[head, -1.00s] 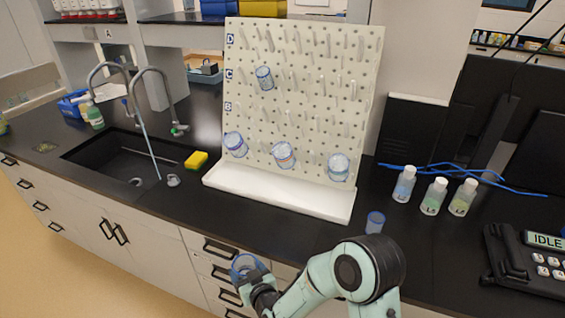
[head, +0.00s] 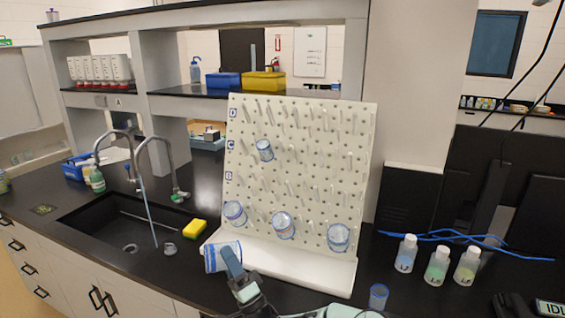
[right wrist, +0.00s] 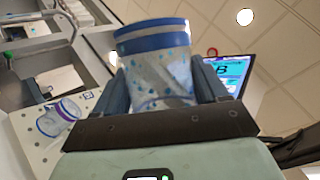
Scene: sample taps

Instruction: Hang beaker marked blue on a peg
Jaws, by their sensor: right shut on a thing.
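A clear beaker with a blue band (head: 222,257) is held by my right gripper (head: 234,266) in front of the lower left of the pegboard. In the right wrist view the same beaker (right wrist: 155,70) sits between the two fingers (right wrist: 165,98), its blue-banded end pointing away from the palm. The white pegboard (head: 305,140) has rows of pegs labelled with letters. One small beaker (head: 264,150) hangs in the upper part. Three larger beakers (head: 235,213), (head: 283,225), (head: 338,237) hang along the lower part. My left gripper is not in view.
A small blue-tinted beaker (head: 378,296) stands on the counter at right. Several capped bottles (head: 437,266) stand beyond it. A yellow sponge (head: 195,229) lies by the sink (head: 120,220). The pegboard's tray (head: 290,265) sticks out at its foot.

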